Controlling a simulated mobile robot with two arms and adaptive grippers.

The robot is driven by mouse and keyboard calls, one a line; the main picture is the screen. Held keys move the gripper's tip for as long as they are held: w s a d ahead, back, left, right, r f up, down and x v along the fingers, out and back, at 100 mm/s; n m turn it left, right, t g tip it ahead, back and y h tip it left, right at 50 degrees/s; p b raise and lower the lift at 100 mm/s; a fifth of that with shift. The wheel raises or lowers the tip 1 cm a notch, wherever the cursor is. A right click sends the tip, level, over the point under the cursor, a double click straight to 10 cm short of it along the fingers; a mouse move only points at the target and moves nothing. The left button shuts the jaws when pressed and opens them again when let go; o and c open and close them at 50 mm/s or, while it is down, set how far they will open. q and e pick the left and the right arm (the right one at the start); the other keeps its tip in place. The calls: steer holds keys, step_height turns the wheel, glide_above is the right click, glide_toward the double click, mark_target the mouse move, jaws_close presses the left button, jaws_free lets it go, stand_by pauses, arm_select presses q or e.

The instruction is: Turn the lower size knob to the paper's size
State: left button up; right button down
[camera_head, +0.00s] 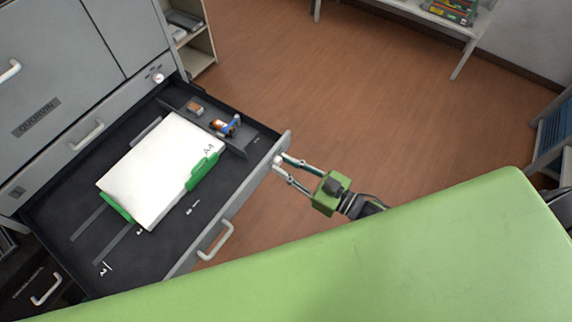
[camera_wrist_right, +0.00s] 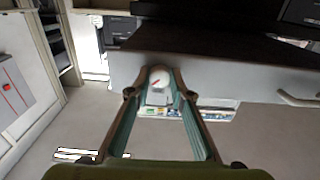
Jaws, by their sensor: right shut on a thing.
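The lower size knob (camera_wrist_right: 160,76) is a round white knob with a red pointer mark, on the front of the open drawer (camera_head: 232,204). My right gripper (camera_head: 281,164) reaches the right end of that drawer front, and its fingers are shut on the knob, one on each side. In the right wrist view the red mark slants from lower left to upper right; the size labels around it are not readable. A stack of white paper (camera_head: 160,170) marked "A4" lies in the drawer between green guides (camera_head: 202,171). My left gripper is not in view.
Another white knob (camera_head: 158,78) sits on the closed drawer above. A side compartment of the open drawer holds a small blue and orange item (camera_head: 226,126) and a brown block (camera_head: 195,108). The drawer handle (camera_head: 215,241) sticks out. Wooden floor (camera_head: 330,90) is clear beyond.

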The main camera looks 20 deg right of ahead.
steer(key=shift+n, duration=0.3)
steer(key=n, duration=0.3)
steer(key=shift+n, duration=0.4)
steer(key=n, duration=0.5)
stand_by(0.3)
steer(key=c, duration=1.8)
jaws_free()
